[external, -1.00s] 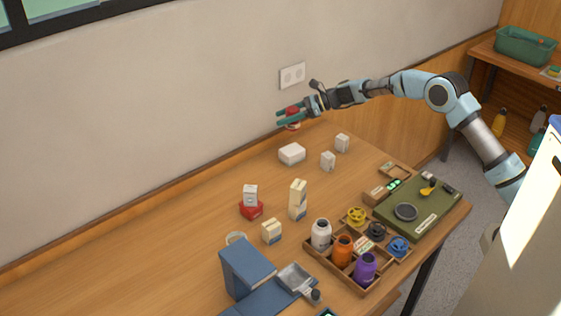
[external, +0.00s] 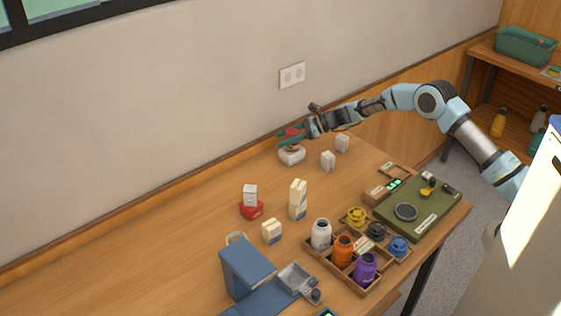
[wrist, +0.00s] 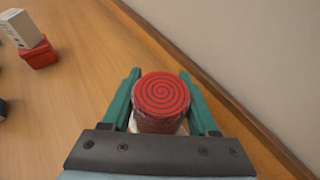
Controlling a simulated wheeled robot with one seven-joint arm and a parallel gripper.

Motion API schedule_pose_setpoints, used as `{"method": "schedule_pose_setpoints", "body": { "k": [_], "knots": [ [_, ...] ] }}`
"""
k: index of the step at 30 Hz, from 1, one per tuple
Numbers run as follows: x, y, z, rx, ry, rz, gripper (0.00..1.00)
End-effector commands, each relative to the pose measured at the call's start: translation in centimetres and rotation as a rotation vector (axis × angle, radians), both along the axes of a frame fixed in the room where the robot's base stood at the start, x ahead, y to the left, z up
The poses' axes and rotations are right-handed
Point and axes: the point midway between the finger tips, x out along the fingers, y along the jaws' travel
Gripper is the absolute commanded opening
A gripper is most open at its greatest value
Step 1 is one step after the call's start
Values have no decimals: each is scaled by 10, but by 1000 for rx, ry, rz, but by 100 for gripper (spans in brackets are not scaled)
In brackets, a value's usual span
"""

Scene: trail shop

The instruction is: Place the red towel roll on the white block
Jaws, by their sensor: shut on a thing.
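The red towel roll (wrist: 161,96) is upright between the two green fingers in the wrist view, its spiral end facing the camera. My gripper (external: 291,137) is shut on the roll at the back of the table. The white block (external: 291,157) lies on the table directly below the roll in the external view. The roll appears at or just above the block's top; I cannot tell whether they touch. In the wrist view the roll and fingers hide most of the block.
Two small white-grey blocks (external: 328,160) (external: 342,143) stand to the right. A red box with a white block on top (external: 251,208) and a cream carton (external: 298,199) stand in front. The wall (external: 200,110) runs close behind the table.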

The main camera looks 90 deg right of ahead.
Motion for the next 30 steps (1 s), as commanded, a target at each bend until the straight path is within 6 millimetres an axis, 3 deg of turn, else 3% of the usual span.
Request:
{"method": "schedule_pose_setpoints", "body": {
  "k": [1,2,9,19,23,30],
  "knots": [
    [0,0,-3,0,0,0,0],
    [0,0,-2,0,0,0,63],
    [0,0,-2,0,0,0,90],
    [0,0,4,0,0,0,90],
    [-17,-4,7,0,0,-2,90],
    [-64,-10,26,-2,0,-4,90]
  ]
}}
